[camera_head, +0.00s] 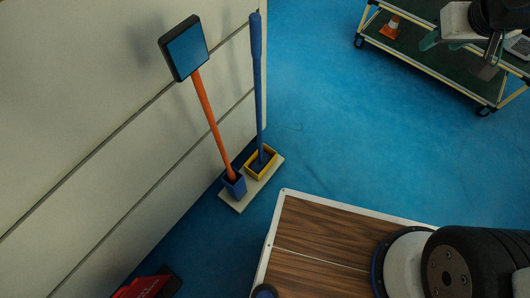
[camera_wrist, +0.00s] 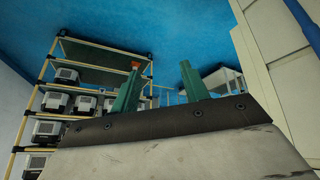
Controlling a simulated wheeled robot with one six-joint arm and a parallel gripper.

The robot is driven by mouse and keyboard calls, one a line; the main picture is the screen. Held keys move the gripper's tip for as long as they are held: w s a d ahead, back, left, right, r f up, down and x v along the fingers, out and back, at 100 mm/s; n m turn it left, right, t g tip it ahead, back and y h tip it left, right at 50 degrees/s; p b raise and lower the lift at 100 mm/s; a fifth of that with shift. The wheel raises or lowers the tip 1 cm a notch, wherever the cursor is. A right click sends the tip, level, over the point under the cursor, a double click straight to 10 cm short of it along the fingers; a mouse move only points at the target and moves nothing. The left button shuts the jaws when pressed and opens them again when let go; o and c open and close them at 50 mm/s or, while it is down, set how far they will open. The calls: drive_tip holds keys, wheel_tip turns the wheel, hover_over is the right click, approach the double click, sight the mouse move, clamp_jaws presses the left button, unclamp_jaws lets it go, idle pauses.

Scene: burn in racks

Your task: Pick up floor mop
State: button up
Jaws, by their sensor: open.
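Two long-handled tools stand upright in a low holder (camera_head: 240,203) on the floor against the wall in the head view. One has an orange handle (camera_head: 211,122) with a flat square blue-and-black head (camera_head: 185,48) at its top; its lower end is in a blue cup (camera_head: 234,185). The other has a blue handle (camera_head: 257,85), its lower end in a yellow-rimmed box (camera_head: 262,163). I cannot tell for certain which is the floor mop. My gripper (camera_head: 461,46) is open and empty, far to the right of both. Its green fingers (camera_wrist: 160,66) show apart in the wrist view.
A dark-decked cart (camera_head: 430,45) with an orange cone (camera_head: 391,27) stands at the upper right. A wood-topped surface (camera_head: 320,235) fills the lower middle. Blue floor between is clear. A red object (camera_head: 148,284) lies lower left. The wrist view shows a rack of white devices (camera_wrist: 55,101).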

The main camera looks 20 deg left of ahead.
drive_tip(key=w+a+f+n+t+y, duration=0.2)
drive_tip(key=w+a+f, duration=0.3)
drive_tip(key=w+a, duration=0.15)
drive_tip(key=n+t+y, duration=0.2)
drive_tip(key=n+y, duration=0.3)
drive_tip(key=y, duration=0.3)
hover_over(260, 77)
drive_tip(key=w+d, duration=0.5)
drive_tip(key=d, duration=0.6)
wheel_tip(260, 77, down, 15)
drive_tip(key=s+a+f+n+y, duration=0.2)
drive_tip(key=s+a+f+y, duration=0.35)
drive_tip(key=s, duration=0.25)
drive_tip(key=shift+g+h, duration=0.25)
drive_tip(key=shift+g, duration=0.15)
drive_tip(key=x, duration=0.5)
drive_tip(key=f+x, duration=0.1)
drive_tip(key=x, duration=0.1)
drive_tip(key=shift+a, duration=0.3)
drive_tip(key=shift+w, duration=0.1)
clamp_jaws()
